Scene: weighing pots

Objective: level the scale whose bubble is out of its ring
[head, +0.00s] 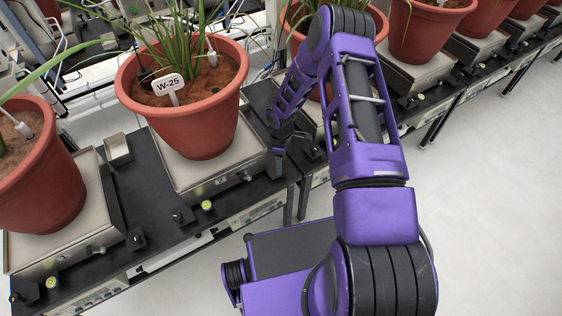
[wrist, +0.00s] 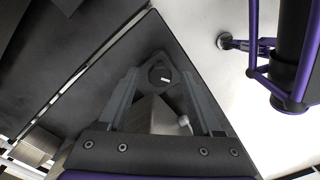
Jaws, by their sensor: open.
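The scale (head: 185,185) under the pot labelled W-25 (head: 205,115) has a small yellow-green bubble level (head: 207,205) at its front edge; the bubble's place in its ring is too small to tell. A black levelling knob (head: 182,215) sits at its front left. My gripper (head: 279,150) points down at the scale's right front corner. In the wrist view my gripper (wrist: 162,75) is open, its fingers either side of a round black knob (wrist: 160,76) with a white mark. Contact cannot be told. The left scale (head: 65,240) has another bubble level (head: 51,283).
More potted plants on scales (head: 415,75) continue along the bench to the right. A small metal block (head: 118,148) stands between the two left scales. The black bench top (head: 140,195) has narrow gaps. Pale open floor (head: 480,210) lies to the right.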

